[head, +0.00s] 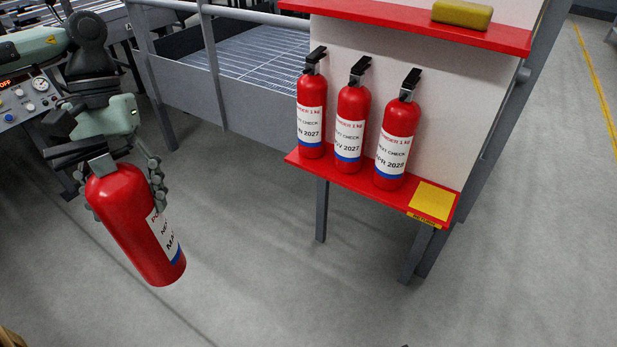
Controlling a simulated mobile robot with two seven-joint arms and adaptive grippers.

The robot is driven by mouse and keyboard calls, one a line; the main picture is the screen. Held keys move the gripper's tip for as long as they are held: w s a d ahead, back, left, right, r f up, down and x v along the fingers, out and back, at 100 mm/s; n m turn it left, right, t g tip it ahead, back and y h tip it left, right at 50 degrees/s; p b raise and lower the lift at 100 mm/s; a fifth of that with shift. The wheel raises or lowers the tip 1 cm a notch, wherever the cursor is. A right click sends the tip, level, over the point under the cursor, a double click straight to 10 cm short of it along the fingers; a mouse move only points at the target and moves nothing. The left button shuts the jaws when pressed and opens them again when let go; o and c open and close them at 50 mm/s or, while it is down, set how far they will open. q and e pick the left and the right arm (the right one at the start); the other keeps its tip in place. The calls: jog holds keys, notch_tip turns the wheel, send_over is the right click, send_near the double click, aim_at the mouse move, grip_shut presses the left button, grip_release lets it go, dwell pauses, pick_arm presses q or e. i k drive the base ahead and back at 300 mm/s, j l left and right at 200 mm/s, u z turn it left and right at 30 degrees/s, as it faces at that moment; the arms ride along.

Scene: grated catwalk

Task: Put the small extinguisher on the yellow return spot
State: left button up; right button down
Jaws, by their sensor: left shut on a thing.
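A small red extinguisher (133,222) with a white label and a blue band hangs at the left, tilted, above the grey floor. My left gripper (127,190) is shut on it near its top, with fingers on both sides. The yellow return spot (432,201) is a bare square at the right end of the red lower shelf (335,182). The held extinguisher is well to the left of the shelf and apart from it. My right gripper is not in view.
Three similar red extinguishers (311,118) (352,122) (397,135) stand upright in a row on the lower shelf, left of the yellow spot. A red upper shelf (400,22) above holds a yellow block (462,13). A grey railing (207,62) stands behind. Open floor lies between the held extinguisher and the shelf.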

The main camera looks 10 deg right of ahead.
aim_at(433, 201)
jog(key=l+u, duration=0.2)
jog(key=l, duration=0.2)
jog(key=k+l+u, duration=0.2)
jog(key=l, duration=0.15)
jog(key=l+u, duration=0.2)
jog(key=l, duration=0.2)
jog(key=k+l, duration=0.1)
jog(key=l, duration=0.25)
jog(key=k+l+u, duration=0.1)
jog(key=l, duration=0.25)
jog(key=k+l, duration=0.15)
jog(key=l, duration=0.2)
jog(key=k+l+u, duration=0.1)
jog(key=l, duration=0.25)
jog(key=k+l, duration=0.15)
jog(key=l, duration=0.15)
